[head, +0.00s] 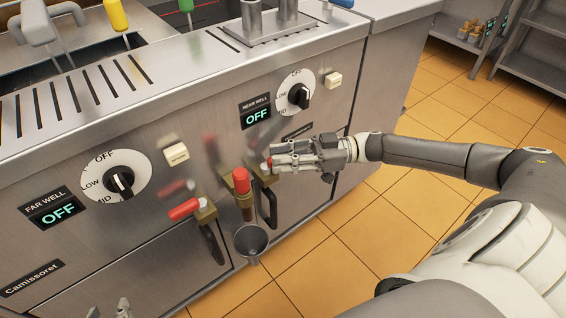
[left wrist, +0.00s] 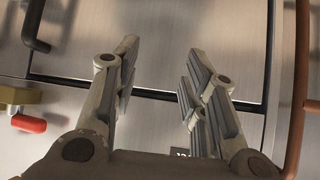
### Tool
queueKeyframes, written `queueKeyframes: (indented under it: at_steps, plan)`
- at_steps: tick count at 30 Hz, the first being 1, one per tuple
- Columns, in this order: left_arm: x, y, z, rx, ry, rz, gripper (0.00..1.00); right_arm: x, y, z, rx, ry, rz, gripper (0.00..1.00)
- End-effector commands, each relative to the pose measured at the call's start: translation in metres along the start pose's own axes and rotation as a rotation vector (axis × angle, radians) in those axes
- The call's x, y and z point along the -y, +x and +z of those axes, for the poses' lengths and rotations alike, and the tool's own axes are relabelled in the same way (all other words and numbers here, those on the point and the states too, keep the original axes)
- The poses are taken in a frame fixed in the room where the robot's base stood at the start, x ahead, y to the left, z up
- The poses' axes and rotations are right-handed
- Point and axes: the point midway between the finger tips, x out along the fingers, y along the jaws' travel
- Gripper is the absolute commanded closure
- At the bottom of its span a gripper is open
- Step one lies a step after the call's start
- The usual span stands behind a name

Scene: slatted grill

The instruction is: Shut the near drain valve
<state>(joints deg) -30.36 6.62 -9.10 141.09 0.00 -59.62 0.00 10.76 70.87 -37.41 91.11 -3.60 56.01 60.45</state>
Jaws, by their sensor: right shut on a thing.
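My left gripper (head: 109,308) only peeks in at the bottom edge. In the left wrist view its two fingers (left wrist: 160,85) stand wide apart with nothing between them, before a steel panel.
A red handle (head: 241,180) stands upright over a brass pipe and a grey cup (head: 250,241). Left of it another valve's red handle (head: 184,209) points left. Black door handles (head: 212,243) stick out below. The tiled floor at right is free.

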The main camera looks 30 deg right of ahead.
Motion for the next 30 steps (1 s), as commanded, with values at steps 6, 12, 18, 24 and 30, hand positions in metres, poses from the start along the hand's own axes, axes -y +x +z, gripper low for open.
queueKeyframes:
  at_steps: [6, 12, 18, 24, 30]
  plan:
    - [-0.008, 0.005, -0.052, -0.264, 0.002, 0.017, 0.60, -0.004, 0.000, 0.002, -0.001, -0.004, -0.065, 1.00]
    - [-0.013, -0.004, -0.092, -0.475, 0.002, 0.029, 0.60, -0.006, 0.000, 0.002, -0.001, -0.003, -0.123, 1.00]
    - [-0.017, -0.018, -0.121, -0.641, 0.000, 0.039, 0.60, -0.008, 0.001, 0.001, -0.001, -0.002, -0.176, 1.00]
    - [-0.020, -0.031, -0.140, -0.761, -0.003, 0.047, 0.60, -0.009, 0.001, 0.001, -0.001, -0.001, -0.217, 1.00]
    - [-0.021, -0.039, -0.150, -0.829, -0.004, 0.051, 0.60, -0.010, 0.001, 0.000, 0.000, -0.001, -0.240, 1.00]
